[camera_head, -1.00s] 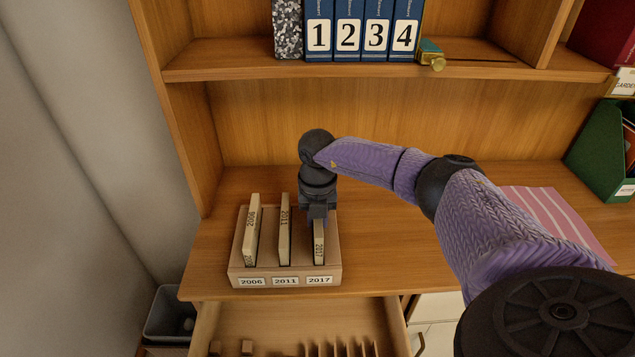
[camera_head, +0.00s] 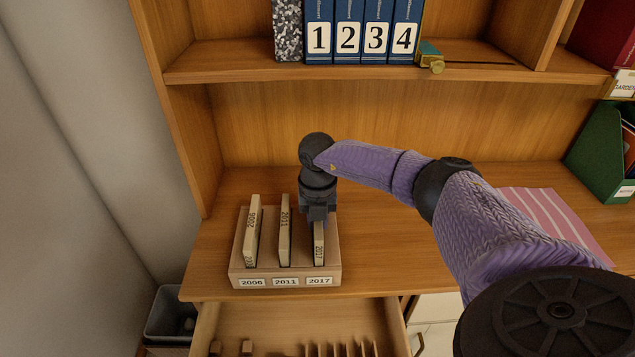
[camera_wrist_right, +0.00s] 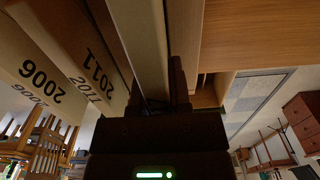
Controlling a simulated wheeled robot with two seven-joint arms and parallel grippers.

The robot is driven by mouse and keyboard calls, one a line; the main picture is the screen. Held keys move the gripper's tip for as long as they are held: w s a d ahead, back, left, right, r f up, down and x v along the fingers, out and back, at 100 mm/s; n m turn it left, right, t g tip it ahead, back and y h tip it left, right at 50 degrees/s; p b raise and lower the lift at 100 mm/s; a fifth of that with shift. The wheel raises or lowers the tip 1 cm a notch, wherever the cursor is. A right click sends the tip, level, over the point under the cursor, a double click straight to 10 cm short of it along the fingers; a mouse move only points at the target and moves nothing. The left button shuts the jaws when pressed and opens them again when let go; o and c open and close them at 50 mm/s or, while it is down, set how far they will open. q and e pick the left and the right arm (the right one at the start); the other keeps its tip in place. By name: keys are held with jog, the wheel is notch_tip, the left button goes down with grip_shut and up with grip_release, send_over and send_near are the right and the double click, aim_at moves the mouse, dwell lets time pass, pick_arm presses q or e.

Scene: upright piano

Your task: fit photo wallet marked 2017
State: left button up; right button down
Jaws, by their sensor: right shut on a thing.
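The cream photo wallet marked 2017 (camera_head: 319,246) stands upright in the right-hand slot of the wooden holder (camera_head: 240,280), above the holder's 2017 label (camera_head: 319,281). My right gripper (camera_head: 318,214) is shut on its upper end from above and hides its top. In the right wrist view the wallet (camera_wrist_right: 142,35) runs up from the jaws (camera_wrist_right: 160,105). The wallets marked 2011 (camera_head: 284,232) and 2006 (camera_head: 252,234) stand in the slots to its left, above matching labels. Whether the 2017 wallet touches the slot floor cannot be seen. My left gripper is out of view.
The holder stands near the desk's front edge, above an open drawer (camera_head: 290,322). A striped pink sheet (camera_head: 545,215) and a green file box (camera_head: 600,155) lie to the right. Numbered blue binders (camera_head: 348,35) stand on the shelf above. The desk behind the holder is clear.

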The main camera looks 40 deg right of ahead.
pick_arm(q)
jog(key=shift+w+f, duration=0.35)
pick_arm(e)
jog(key=shift+f, duration=0.45)
pick_arm(q)
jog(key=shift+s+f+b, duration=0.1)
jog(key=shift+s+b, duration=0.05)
jog(key=shift+b, duration=0.2)
pick_arm(e)
jog(key=shift+f, duration=0.15)
jog(key=shift+f, duration=0.2)
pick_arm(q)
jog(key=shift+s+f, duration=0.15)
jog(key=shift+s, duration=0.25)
pick_arm(e)
jog(key=shift+f, duration=0.1)
pick_arm(q)
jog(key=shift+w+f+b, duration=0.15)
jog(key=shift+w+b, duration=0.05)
jog(key=shift+b, duration=0.15)
pick_arm(e)
jog(key=shift+f, duration=0.2)
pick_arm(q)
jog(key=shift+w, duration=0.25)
